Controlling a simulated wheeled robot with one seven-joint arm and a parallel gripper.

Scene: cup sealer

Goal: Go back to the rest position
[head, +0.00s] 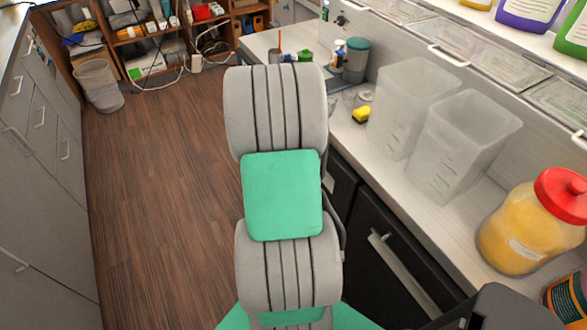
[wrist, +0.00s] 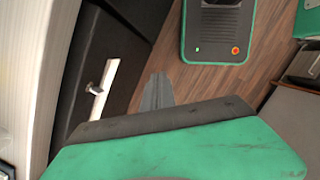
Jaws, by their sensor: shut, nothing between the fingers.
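My gripper (wrist: 157,91) shows in the wrist view as a pair of grey fingers close together, with nothing between them. It points down over the wood floor, beside the dark cabinet front (wrist: 104,70) with its light handle. In the head view my arm rises in the middle of the picture, over the floor and along the counter edge. My gripper cannot be made out there.
A bin (head: 98,85) stands far left. The wood floor (head: 150,190) left of my arm is clear.

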